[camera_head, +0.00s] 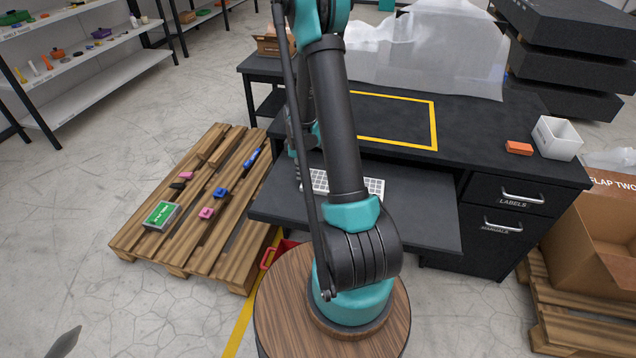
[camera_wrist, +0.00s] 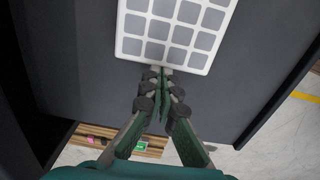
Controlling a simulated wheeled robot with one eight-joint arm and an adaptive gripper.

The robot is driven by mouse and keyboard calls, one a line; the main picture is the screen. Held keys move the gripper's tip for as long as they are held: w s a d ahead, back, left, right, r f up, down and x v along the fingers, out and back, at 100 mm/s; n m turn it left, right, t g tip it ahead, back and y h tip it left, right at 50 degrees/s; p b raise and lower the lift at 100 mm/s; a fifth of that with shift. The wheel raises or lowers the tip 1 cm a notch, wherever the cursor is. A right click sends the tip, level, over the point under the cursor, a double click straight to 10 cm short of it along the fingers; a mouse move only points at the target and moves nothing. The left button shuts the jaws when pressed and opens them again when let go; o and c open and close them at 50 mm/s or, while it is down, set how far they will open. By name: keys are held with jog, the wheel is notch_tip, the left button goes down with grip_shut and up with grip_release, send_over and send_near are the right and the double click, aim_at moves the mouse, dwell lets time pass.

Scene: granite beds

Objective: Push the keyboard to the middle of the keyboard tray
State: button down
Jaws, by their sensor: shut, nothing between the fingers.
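The white keyboard with grey keys (camera_head: 374,186) lies on the dark pull-out keyboard tray (camera_head: 425,215) below the desk top. My arm crosses in front of the keyboard's middle in the head view. In the wrist view one end of the keyboard (camera_wrist: 176,32) fills the top, on the bare tray (camera_wrist: 85,50). My gripper (camera_wrist: 163,72) is shut and empty, its fingertips at the near edge of that end. I cannot tell whether they touch it. In the head view the fingertips are hidden by my arm.
A pallet (camera_head: 195,200) with small coloured items stands left of the desk. The desk top carries a yellow outline (camera_head: 436,120), plastic sheeting (camera_head: 430,60), an orange block (camera_head: 519,148) and a white bin (camera_head: 556,138). Drawers (camera_head: 510,190) stand right of the tray.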

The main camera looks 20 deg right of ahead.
aim_at(314, 179)
jog(key=shift+s+d, duration=0.35)
jog(key=shift+d, duration=0.15)
jog(key=shift+s+d, duration=0.15)
jog(key=shift+d, duration=0.15)
jog(key=shift+s+d, duration=0.2)
jog(key=shift+d, duration=0.05)
jog(key=shift+s+d, duration=0.2)
jog(key=shift+d, duration=0.1)
jog(key=shift+s+d, duration=0.35)
jog(key=shift+d, duration=0.2)
jog(key=shift+s+d, duration=0.15)
jog(key=shift+d, duration=0.15)
jog(key=shift+s+d, duration=0.3)
jog(key=shift+d, duration=0.1)
jog(key=shift+w+a, duration=0.25)
jog(key=shift+a, duration=0.1)
jog(key=shift+r, duration=0.1)
